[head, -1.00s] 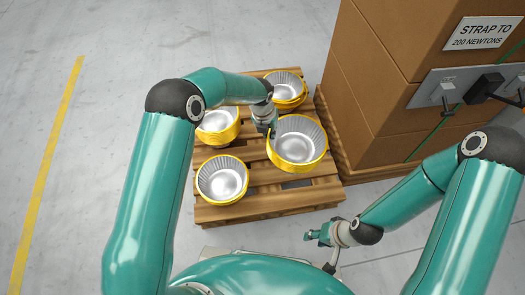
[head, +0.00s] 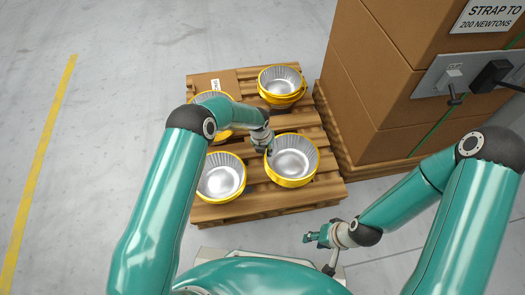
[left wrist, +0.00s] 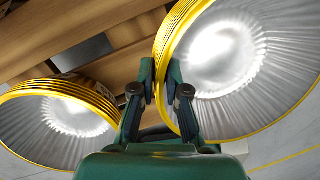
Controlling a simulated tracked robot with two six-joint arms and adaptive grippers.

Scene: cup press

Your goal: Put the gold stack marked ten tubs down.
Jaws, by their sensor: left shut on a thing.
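My left gripper (head: 265,145) is shut on the yellow rim of the front right tub stack (head: 293,158), at its left side. In the left wrist view the fingers (left wrist: 163,92) pinch the rim of this silver-lined, gold-edged stack (left wrist: 235,60). It is upright over the pallet's (head: 240,210) front right part; I cannot tell whether it touches the boards. No ten mark is readable on it. Another stack (head: 221,178) stands to its left and shows dark marking in the left wrist view (left wrist: 55,115). My right gripper (head: 317,237) is low in front of the pallet, its opening unclear.
A stack (head: 282,82) stands at the back right of the pallet, and another (head: 211,99) at the back left is partly hidden by my left arm. Tall cartons (head: 390,90) stand close on the right. Floor on the left is clear.

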